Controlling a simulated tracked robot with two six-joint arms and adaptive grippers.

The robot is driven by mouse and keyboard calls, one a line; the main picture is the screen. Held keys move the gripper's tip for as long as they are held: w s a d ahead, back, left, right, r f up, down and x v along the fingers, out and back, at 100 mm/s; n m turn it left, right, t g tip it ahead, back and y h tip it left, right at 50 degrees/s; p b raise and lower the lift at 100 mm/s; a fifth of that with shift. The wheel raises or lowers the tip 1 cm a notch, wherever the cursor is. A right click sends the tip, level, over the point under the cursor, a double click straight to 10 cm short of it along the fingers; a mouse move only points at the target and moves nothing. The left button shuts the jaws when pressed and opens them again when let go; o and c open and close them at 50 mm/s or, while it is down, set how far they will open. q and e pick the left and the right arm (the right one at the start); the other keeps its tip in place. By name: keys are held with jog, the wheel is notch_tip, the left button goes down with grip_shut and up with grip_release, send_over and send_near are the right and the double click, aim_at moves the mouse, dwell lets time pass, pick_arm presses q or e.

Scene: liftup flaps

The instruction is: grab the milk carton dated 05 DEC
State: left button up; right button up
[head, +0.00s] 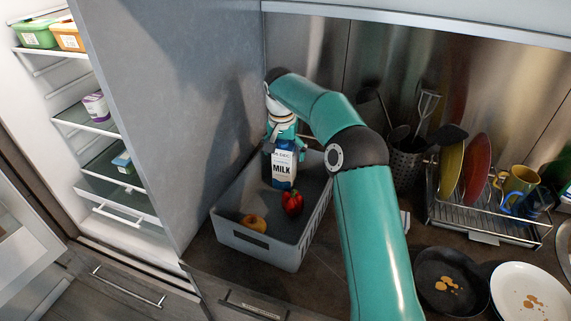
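A milk carton (283,168) with a white label reading "MILK", a dark blue lower part and a small date line too blurred to read in full, is upright inside the grey basket (255,240), towards its far end. My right gripper (284,142) is at the top of the carton, with its teal fingers around the carton's upper part. It appears shut on the carton. Whether the carton's base touches the basket floor cannot be told. My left gripper is not in view.
A red pepper (292,203) and an orange-yellow fruit (254,223) lie in the basket. The open fridge (117,181) stands at left. A dish rack (484,215), utensil holder (406,165), dark pan (451,283) and white plate (529,293) are at right.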

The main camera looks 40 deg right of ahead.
jog(key=c, duration=1.6)
grip_shut()
jog(key=shift+r, duration=0.15)
